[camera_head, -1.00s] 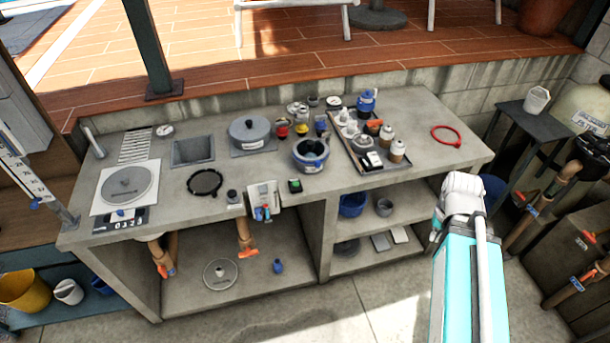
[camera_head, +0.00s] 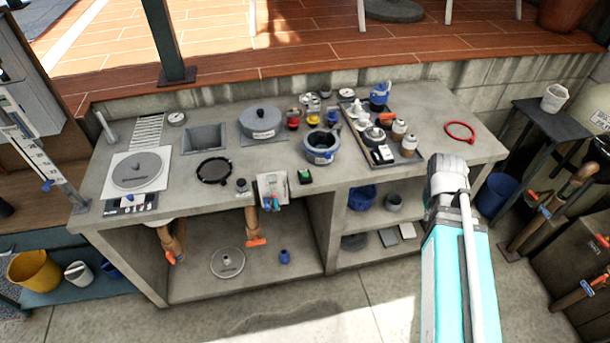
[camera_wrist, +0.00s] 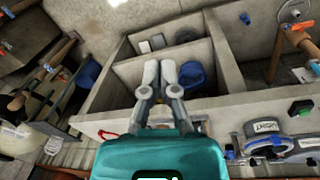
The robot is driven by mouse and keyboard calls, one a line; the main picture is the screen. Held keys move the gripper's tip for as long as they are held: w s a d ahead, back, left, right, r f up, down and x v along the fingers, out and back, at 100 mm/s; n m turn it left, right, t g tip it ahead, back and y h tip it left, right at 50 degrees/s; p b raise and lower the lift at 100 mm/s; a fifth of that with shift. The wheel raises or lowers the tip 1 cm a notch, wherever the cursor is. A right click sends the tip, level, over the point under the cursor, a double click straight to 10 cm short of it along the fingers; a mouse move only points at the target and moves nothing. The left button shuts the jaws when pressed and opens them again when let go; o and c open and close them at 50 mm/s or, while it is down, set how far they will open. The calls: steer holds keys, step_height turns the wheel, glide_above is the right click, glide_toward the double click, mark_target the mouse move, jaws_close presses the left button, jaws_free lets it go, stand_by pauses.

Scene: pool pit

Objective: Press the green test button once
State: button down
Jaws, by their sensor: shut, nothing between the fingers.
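The green test button (camera_head: 305,176) sits on a small black box on the countertop, near its front edge and just right of a white wall-like unit. It also shows in the wrist view (camera_wrist: 301,107) at the right edge. My gripper (camera_wrist: 160,66) is in the middle of the wrist view, its two grey fingers together with nothing between them. It is well apart from the button, which lies off to its right in that view. In the head view my arm rises at the right, in front of the counter; the fingertips cannot be made out there.
The concrete counter (camera_head: 400,181) has open shelves below. A blue-grey pot (camera_head: 321,146) stands behind the button, with a tray (camera_head: 349,107) of bottles to its right. A white unit (camera_head: 272,188) is close left of the button. A red ring (camera_head: 460,132) lies far right.

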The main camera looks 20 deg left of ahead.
steer(key=w+a+n+t+h+b, duration=0.1)
steer(key=w+a+n+t+h, duration=0.1)
steer(key=w+a+n, duration=0.45)
steer(key=n+t+b, duration=0.4)
steer(key=n+t, duration=0.2)
steer(key=n, duration=0.7)
glide_above(304, 174)
steer(key=shift+s+r, duration=0.25)
steer(key=shift+r, duration=0.05)
steer(key=shift+f+h, duration=0.1)
steer(key=shift+h, duration=0.2)
step_height(304, 174, down, 8)
steer(key=b, duration=0.8)
steer(key=shift+f, duration=0.3)
steer(key=shift+f+b, duration=0.2)
steer(key=shift+b, duration=0.2)
steer(key=shift+w+f, duration=0.15)
steer(key=shift+f, duration=0.1)
